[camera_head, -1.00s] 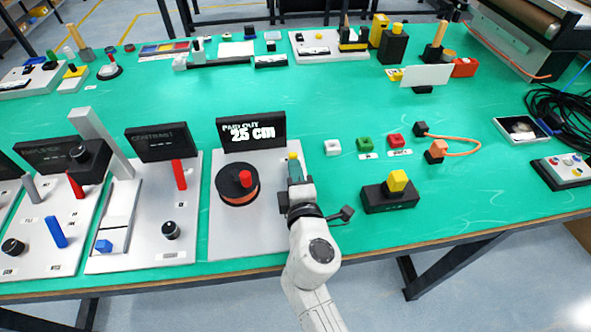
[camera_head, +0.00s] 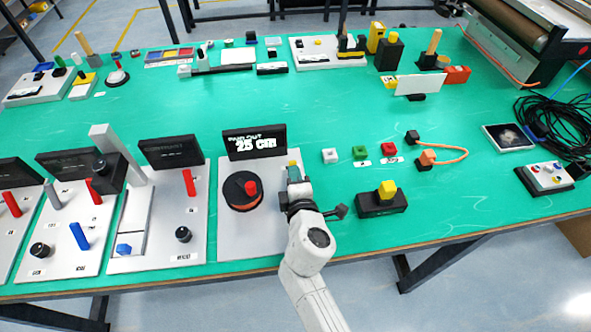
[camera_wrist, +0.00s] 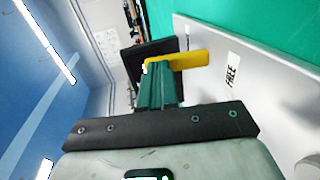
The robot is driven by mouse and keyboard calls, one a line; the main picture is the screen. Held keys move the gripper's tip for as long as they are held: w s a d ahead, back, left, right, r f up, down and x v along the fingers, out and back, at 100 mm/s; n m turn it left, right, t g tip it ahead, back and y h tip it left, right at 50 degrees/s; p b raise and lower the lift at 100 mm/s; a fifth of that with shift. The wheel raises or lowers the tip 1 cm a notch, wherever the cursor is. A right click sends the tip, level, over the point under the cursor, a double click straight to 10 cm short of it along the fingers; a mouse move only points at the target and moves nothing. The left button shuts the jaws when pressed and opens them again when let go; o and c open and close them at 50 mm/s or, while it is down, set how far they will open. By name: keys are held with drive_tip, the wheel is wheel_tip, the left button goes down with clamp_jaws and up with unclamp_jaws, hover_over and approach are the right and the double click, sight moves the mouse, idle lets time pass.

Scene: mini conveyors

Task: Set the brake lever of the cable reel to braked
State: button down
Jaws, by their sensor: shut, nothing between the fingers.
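The cable reel (camera_head: 242,204) sits on a light grey board (camera_head: 228,246), a dark round drum with orange at its edge and a red knob on top. A black display (camera_head: 254,142) behind it reads "PAID OUT 25 cm". The yellow brake lever (camera_wrist: 190,60) shows in the wrist view, beside a white "FREE" label (camera_wrist: 232,75). In the head view only a small yellow part (camera_head: 292,163) shows past my gripper (camera_head: 295,173). My green fingers (camera_wrist: 158,75) are shut and empty, right at the lever. I cannot tell whether they touch it.
A board with a red lever (camera_head: 189,182) stands close to the left. A black box with a yellow block (camera_head: 386,190) stands to the right of my arm. White, green and red small blocks (camera_head: 360,152) lie beyond it. The green table has free room behind the display.

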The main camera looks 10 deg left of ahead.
drive_tip(key=shift+w+r+g+p, duration=0.15)
drive_tip(key=shift+r+g+p, duration=0.2)
drive_tip(key=shift+p, duration=0.65)
drive_tip(key=shift+w+p, duration=0.1)
drive_tip(key=shift+p, duration=0.25)
drive_tip(key=shift+w+a+f+b, duration=0.1)
drive_tip(key=shift+w+f+b, duration=0.15)
drive_tip(key=shift+w+b, duration=0.2)
drive_tip(key=shift+w+a, duration=0.1)
drive_tip(key=shift+w, duration=0.05)
drive_tip(key=shift+r, duration=0.3)
